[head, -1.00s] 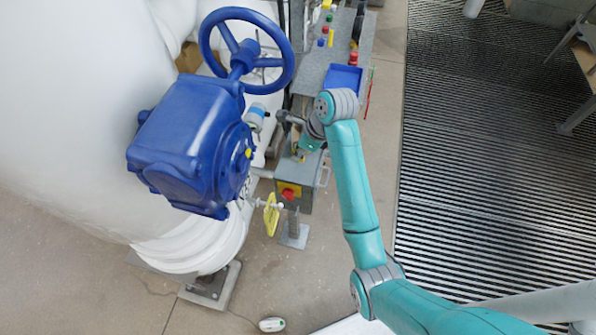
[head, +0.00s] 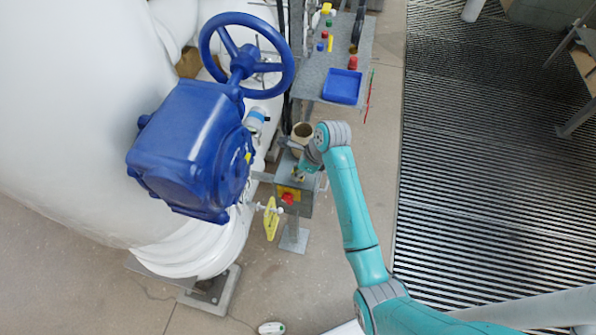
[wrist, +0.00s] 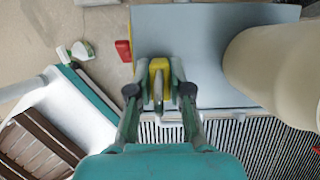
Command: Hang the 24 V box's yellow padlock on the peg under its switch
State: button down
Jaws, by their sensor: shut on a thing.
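The grey switch box (head: 306,206) stands on a post beside the big blue valve. Its red switch (head: 287,199) sits on a yellow plate on the near face, and a red part shows in the wrist view (wrist: 123,50). My gripper (wrist: 158,88) is shut on the yellow padlock (wrist: 159,66), held over the near edge of the box top (wrist: 205,45). The peg under the switch cannot be made out.
A cream cylinder (wrist: 283,62) stands on the box, close to the right of my gripper in the wrist view. A yellow valve handle (head: 271,218) sticks out left of the box. A shelf with a blue tray (head: 342,86) lies behind. Open floor is in front.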

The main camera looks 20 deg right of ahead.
jog(key=shift+f, duration=0.1)
jog(key=c, duration=1.1)
grip_release()
jog(key=v, duration=1)
jog(key=shift+w+d+r, duration=0.2)
jog(key=shift+d+r, duration=0.1)
jog(key=shift+d, duration=0.05)
jog(key=shift+s+f, duration=0.1)
jog(key=shift+f, duration=0.05)
